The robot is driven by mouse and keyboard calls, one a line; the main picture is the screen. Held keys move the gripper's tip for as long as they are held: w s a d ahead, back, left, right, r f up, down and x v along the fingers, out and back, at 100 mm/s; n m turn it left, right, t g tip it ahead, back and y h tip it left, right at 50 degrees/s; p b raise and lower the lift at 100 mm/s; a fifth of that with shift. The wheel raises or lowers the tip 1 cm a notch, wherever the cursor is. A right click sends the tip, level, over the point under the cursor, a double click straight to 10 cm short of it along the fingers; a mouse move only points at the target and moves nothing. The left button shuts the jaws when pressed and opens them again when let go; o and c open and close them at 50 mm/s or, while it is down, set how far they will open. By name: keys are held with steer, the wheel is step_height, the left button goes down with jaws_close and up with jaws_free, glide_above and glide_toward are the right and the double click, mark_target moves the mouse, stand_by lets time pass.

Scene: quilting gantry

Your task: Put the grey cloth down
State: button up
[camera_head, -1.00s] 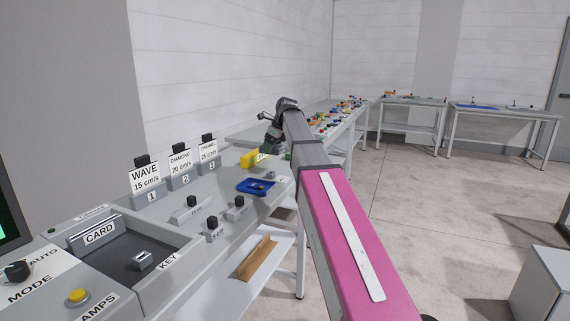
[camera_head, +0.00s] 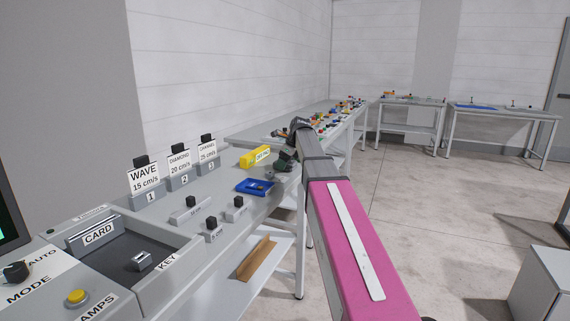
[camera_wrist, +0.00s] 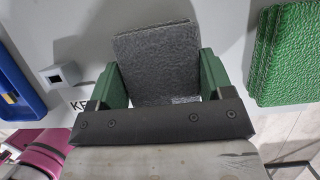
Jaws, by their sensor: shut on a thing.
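The grey cloth (camera_wrist: 157,55) is a dark, fuzzy, flat piece in the wrist view. It stands up between the two green fingers of my gripper (camera_wrist: 160,82), which is shut on it. Its lower part is hidden behind the dark gripper bar. A shadow falls on the pale surface beside it; I cannot tell whether the cloth touches that surface. In the head view my gripper (camera_head: 285,161) is at the far end of the grey console, right of the yellow box; the cloth is too small there to make out.
The yellow box (camera_head: 255,157) and a blue tray (camera_head: 253,187) sit on the console (camera_head: 215,200). The tray edge shows in the wrist view (camera_wrist: 18,75), with a green textured pad (camera_wrist: 285,55) at right. A workbench (camera_head: 255,133) with several small items lies beyond.

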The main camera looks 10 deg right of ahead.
steer(key=shift+f, duration=0.1)
steer(key=o, duration=1)
steer(key=shift+c, duration=0.2)
steer(key=v, duration=1.2)
steer(key=shift+a, duration=0.1)
